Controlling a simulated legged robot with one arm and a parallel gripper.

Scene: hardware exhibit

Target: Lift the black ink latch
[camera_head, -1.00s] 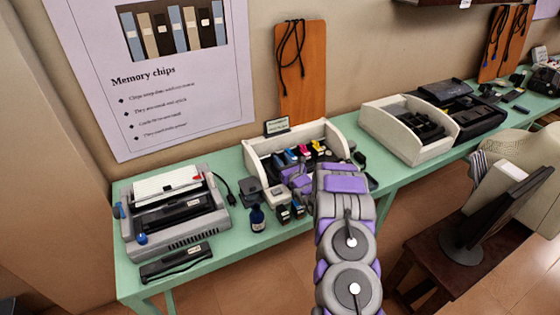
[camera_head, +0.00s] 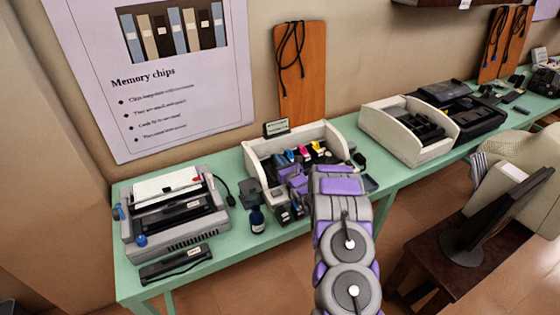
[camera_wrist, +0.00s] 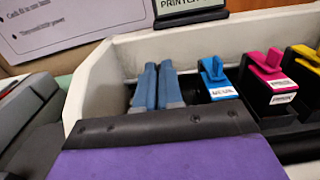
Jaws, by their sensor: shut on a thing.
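The open white printer housing (camera_head: 256,166) holds a row of ink cartridges with coloured latches. In the wrist view, the blue latch (camera_wrist: 212,70), the magenta latch (camera_wrist: 266,61) and the yellow latch (camera_wrist: 306,54) stand to the right of my gripper (camera_wrist: 156,75). Its two blue-grey fingers are close together over the left end of the row, just left of the blue latch. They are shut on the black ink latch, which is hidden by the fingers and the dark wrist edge. In the head view, my arm covers part of the housing's front.
A small sign (camera_head: 276,127) stands behind the housing.

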